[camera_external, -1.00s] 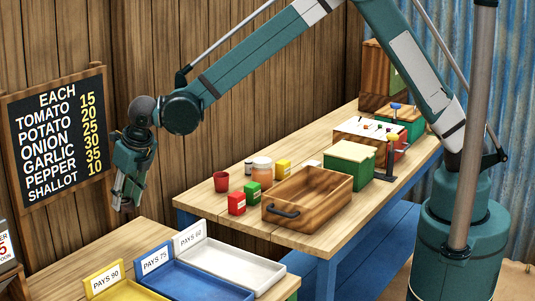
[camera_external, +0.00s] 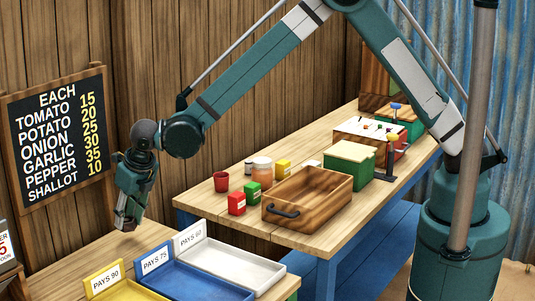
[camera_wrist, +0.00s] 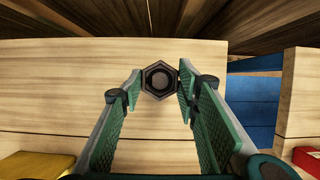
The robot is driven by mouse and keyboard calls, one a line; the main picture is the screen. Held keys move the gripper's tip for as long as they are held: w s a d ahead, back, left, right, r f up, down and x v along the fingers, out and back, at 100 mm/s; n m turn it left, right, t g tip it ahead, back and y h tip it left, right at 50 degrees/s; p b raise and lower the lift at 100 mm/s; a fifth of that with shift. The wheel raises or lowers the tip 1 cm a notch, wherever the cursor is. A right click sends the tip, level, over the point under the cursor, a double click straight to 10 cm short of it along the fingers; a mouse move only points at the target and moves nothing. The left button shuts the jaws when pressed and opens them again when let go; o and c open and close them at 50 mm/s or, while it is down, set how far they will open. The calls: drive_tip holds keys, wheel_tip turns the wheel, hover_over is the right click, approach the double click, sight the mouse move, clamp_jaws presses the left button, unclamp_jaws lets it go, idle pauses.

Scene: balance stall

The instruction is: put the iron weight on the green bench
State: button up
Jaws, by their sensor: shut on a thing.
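The iron weight (camera_wrist: 160,80) is a dark hexagonal piece between my fingertips in the wrist view. My gripper (camera_external: 126,223) is shut on it and points down. In the outside view the weight is too small and dark to make out clearly. The green bench (camera_external: 150,241) has a pale wooden top and a bit of green side at its right end. My gripper is over the back left part of this top. The bare wood (camera_wrist: 60,85) also shows beneath the weight in the wrist view. I cannot tell how large the gap under the weight is.
A yellow tray (camera_external: 135,292), a blue tray (camera_external: 205,283) and a white tray (camera_external: 240,262) with price cards stand at the bench's front. A blue-legged bench (camera_external: 200,197) with a wooden crate (camera_external: 330,205) and small boxes is to the right, across a gap.

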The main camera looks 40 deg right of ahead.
sight(127, 200)
drive_tip(key=shift+f, duration=1.8)
drive_tip(key=shift+f, duration=0.1)
drive_tip(key=o, duration=1.2)
drive_tip(key=shift+v, duration=6.1)
